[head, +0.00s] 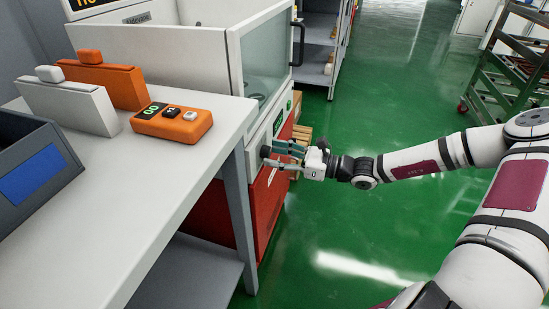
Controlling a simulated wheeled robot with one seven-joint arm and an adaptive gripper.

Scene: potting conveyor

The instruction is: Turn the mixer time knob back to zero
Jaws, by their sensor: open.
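The mixer (200,40) is a white cabinet with a glass front, standing behind the end of the bench. A small dark knob (265,152) sits low on its front panel. My gripper (273,153) is at this panel, its fingers pointing left at the knob. The fingers are apart, one above and one below the knob's height. I cannot tell whether they touch it. The knob's pointer and scale are too small to read.
The white bench (150,185) at left carries an orange button box (172,124), an orange holder (115,85), a white holder (75,108) and a grey bin (30,170). The green floor between is clear.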

